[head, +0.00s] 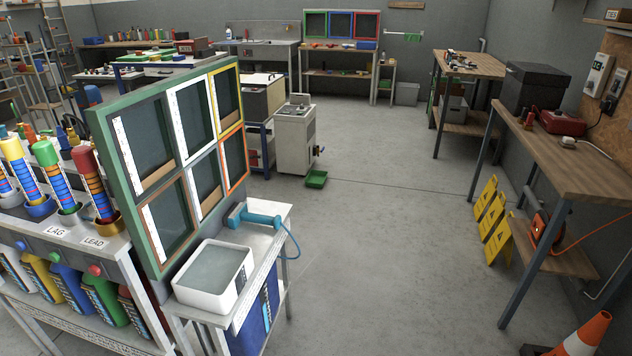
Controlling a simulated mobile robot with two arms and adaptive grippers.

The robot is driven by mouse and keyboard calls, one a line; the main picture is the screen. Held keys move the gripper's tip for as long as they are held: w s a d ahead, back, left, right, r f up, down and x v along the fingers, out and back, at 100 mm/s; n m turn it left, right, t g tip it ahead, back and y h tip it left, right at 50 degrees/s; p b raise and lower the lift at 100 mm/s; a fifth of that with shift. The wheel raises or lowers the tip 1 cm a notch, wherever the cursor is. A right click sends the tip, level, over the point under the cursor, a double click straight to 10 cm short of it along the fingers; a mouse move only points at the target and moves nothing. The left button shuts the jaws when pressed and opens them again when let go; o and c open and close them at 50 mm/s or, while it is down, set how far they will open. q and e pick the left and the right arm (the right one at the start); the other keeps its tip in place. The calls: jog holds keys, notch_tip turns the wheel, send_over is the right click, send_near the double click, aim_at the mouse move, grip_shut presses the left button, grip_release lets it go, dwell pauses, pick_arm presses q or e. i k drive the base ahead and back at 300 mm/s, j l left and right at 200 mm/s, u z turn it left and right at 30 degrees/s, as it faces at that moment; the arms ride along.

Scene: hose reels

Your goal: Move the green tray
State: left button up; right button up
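A small green tray (316,179) lies flat on the concrete floor, in the middle of the head view. It sits just right of the foot of a pale cabinet (296,139), below a small tap-like fitting (318,150) on the cabinet's side. The tray looks shallow, and I cannot tell whether anything lies in it. Neither of my grippers shows in the head view.
Open floor (390,220) stretches right of the tray. At the near left stand a green-framed panel (170,170) and a side table with a white basin (214,277). Yellow floor signs (490,220), a wooden bench (560,160) and an orange cone (582,338) line the right.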

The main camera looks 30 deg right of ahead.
aim_at(316, 179)
jog(key=i+l+z, duration=0.4)
jog(key=l, duration=0.15)
jog(key=i+l+z, duration=0.9)
jog(key=i, duration=1.7)
jog(key=i+j+u, duration=0.15)
jog(key=i+u, duration=0.3)
jog(key=i+l+u, duration=0.1)
jog(key=i+u, duration=0.3)
jog(key=i, duration=0.3)
jog(key=i+l+u, duration=0.2)
jog(key=i+u, duration=0.25)
jog(key=i, duration=0.1)
